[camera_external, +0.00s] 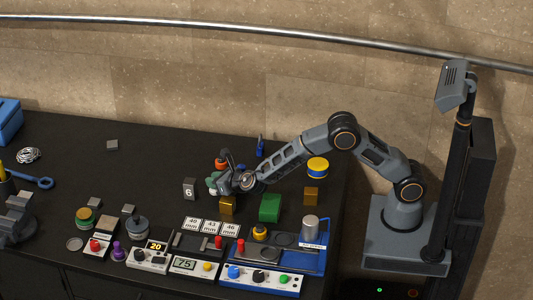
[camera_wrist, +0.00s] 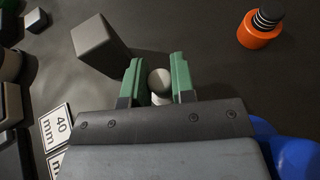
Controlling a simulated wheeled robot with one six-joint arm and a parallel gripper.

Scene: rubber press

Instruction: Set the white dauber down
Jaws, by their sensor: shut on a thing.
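My gripper (camera_wrist: 160,75) has green fingers, one on each side of the white dauber (camera_wrist: 160,83), and is shut on it. The dauber's pale round top shows between the fingers in the wrist view; its lower part is hidden by the gripper body. In the external view my gripper (camera_external: 217,182) is low over the middle of the dark table (camera_external: 150,170), beside a grey block marked 6 (camera_external: 189,188). I cannot tell whether the dauber touches the table.
An orange piece with a black coil (camera_wrist: 261,30) stands near; the grey block (camera_wrist: 100,45) is left of the fingers in the wrist view. Gold (camera_external: 227,206) and green (camera_external: 270,208) blocks and number plates (camera_external: 211,227) lie in front. Free table lies behind and left.

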